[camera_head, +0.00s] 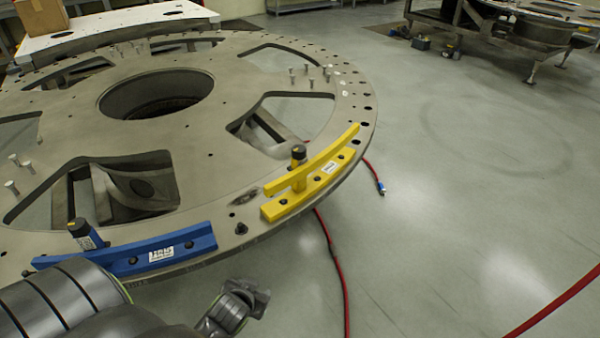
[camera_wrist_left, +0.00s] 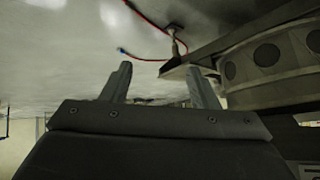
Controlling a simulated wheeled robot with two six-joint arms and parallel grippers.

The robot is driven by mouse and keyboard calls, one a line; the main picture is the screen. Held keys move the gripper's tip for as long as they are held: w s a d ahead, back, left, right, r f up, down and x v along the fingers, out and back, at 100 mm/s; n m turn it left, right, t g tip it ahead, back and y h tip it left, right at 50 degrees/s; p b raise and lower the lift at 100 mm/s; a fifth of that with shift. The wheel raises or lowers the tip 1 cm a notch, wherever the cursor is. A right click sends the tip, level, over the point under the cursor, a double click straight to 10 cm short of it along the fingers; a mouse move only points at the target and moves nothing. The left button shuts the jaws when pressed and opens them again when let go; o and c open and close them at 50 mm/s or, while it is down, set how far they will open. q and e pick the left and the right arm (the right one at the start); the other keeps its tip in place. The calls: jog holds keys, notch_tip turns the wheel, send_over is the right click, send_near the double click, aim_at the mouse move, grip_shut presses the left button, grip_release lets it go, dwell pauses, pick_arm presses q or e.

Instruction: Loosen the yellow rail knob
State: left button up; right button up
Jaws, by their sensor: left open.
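The yellow rail (camera_head: 285,206) sits on the near right rim of the round turret plate (camera_head: 225,165), with a second yellow bar (camera_head: 322,158) angled above it. Its knob (camera_head: 298,153) has a dark cap and stands upright near the left end of that bar. My left gripper (camera_head: 255,296) is low in the head view, in front of the plate's near edge, below and left of the yellow rail and apart from it. In the left wrist view its two fingers (camera_wrist_left: 162,82) are spread with nothing between them. My right gripper is not in view.
A blue rail (camera_head: 140,252) with its own dark knob (camera_head: 80,228) lies on the plate's near left rim, beside my arm. Several bolts stand on the plate. A red hose (camera_head: 335,270) runs over the floor by the rim. Floor to the right is largely clear.

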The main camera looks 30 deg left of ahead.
pick_arm(q)
notch_tip(320, 180, up, 12)
jog(key=t, duration=0.2)
jog(key=n+t+y+p, duration=0.1)
jog(key=t, duration=0.7)
send_near(296, 154)
jog(key=p+x, duration=0.3)
jog(key=x, duration=0.9)
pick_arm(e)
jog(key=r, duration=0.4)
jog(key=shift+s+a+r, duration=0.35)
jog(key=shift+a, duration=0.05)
